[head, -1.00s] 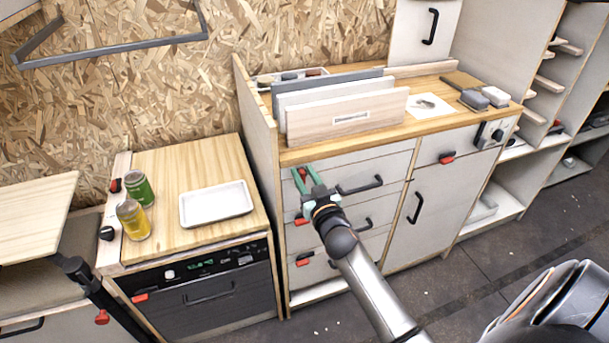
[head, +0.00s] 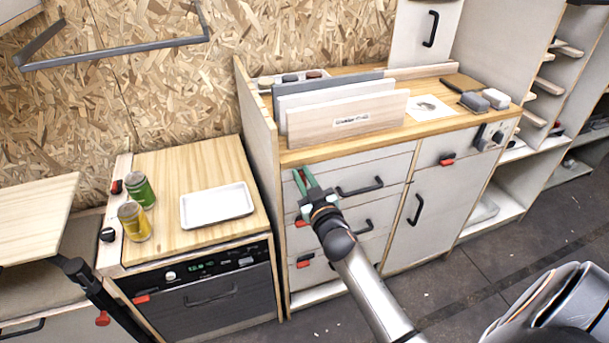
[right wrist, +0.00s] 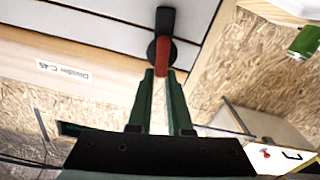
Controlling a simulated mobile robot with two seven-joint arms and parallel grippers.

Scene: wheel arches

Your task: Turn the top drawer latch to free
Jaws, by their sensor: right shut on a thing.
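The top drawer (head: 340,174) is a pale front with a black bar handle (head: 360,187), in the cabinet under the worktop; it is closed. Its latch is hidden behind my right gripper in the head view. In the right wrist view the latch (right wrist: 163,52) shows a black round base and a red lever pointing at my gripper. My right gripper (head: 303,176), with green fingers, is at the drawer's left end. Its fingertips (right wrist: 162,76) are shut on the red lever, one on each side. My left gripper is not in view.
Lower drawers have red latches (head: 304,261) close below my right gripper. A tall side panel (head: 262,150) stands just left of the drawers. To the left, an oven unit carries a white tray (head: 216,205), a green can (head: 140,190) and a yellow can (head: 134,221).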

